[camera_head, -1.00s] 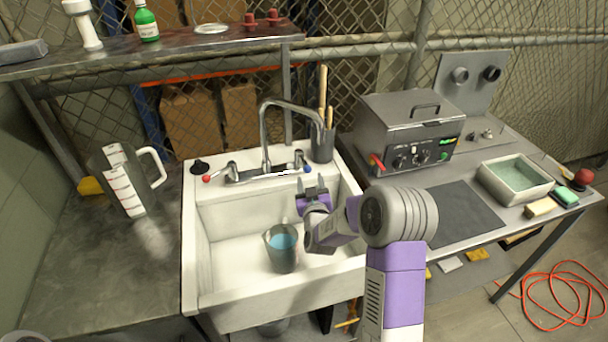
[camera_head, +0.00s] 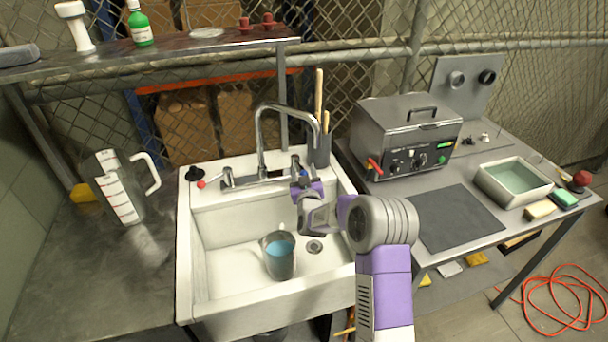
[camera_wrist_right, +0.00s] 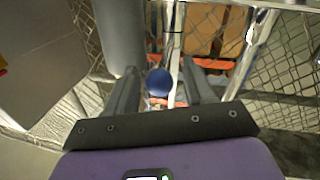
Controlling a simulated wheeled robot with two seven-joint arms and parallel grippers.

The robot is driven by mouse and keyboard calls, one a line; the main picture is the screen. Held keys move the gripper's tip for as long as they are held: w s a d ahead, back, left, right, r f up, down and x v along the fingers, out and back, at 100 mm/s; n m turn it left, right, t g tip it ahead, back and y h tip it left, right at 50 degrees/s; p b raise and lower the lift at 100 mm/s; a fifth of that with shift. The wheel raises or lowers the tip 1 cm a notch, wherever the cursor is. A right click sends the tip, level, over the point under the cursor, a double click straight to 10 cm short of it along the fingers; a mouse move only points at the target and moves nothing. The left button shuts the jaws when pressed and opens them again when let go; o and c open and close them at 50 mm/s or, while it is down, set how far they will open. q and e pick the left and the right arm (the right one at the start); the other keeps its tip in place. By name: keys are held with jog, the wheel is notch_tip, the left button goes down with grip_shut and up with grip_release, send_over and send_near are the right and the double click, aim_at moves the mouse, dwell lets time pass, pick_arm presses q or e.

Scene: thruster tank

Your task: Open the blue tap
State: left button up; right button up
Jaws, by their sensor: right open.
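The blue tap (camera_head: 304,173) is at the right end of the faucet base, mostly hidden behind my gripper in the head view. Its round blue knob (camera_wrist_right: 159,83) shows clearly in the right wrist view. My right gripper (camera_head: 299,174) is at this tap, above the sink's back rim. In the right wrist view its two fingers (camera_wrist_right: 160,74) stand apart, one on each side of the blue knob, with the knob between them. I cannot tell whether either finger touches it. My left gripper is not in view.
The chrome spout (camera_head: 259,135) rises just left of my gripper. A red tap (camera_head: 202,184) is at the left. A grey holder with sticks (camera_head: 319,150) stands close behind on the right. A beaker of blue liquid (camera_head: 279,258) sits in the sink (camera_head: 187,275).

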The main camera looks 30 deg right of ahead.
jog(key=shift+c, duration=0.3)
grip_shut()
jog(key=shift+d, duration=0.1)
